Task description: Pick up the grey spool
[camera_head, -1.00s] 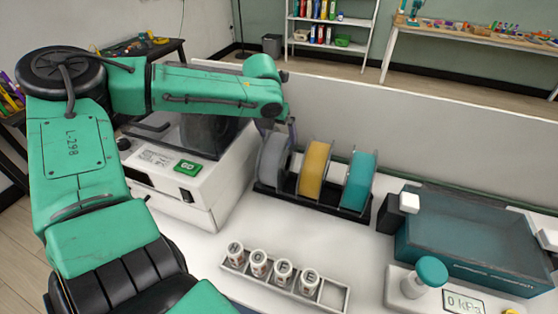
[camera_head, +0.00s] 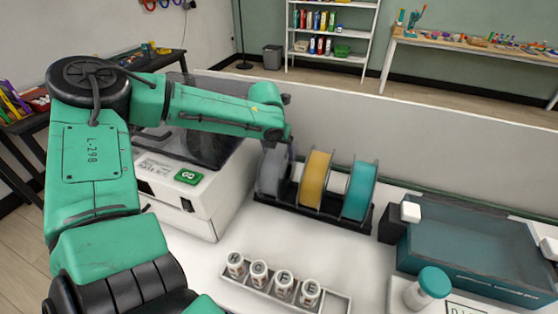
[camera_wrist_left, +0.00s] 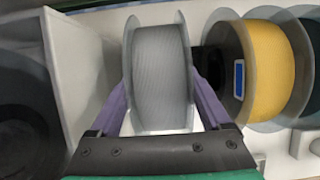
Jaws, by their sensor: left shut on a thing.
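The grey spool (camera_head: 271,172) stands upright at the left end of a black rack (camera_head: 330,215), beside a yellow spool (camera_head: 314,178) and a teal spool (camera_head: 359,190). My left gripper (camera_head: 284,148) reaches down onto the grey spool from above. In the left wrist view, the grey spool (camera_wrist_left: 161,75) fills the space between the purple fingers of my left gripper (camera_wrist_left: 160,95), which is shut on it. The spool appears still at its place in the rack; its lower part is hidden. My right gripper is not in view.
A white machine (camera_head: 190,195) with a green GO label stands close left of the rack. A tray (camera_head: 335,302) with several labelled vials is in front. A teal-walled box (camera_head: 470,250) stands at the right. A grey partition (camera_head: 420,145) runs behind.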

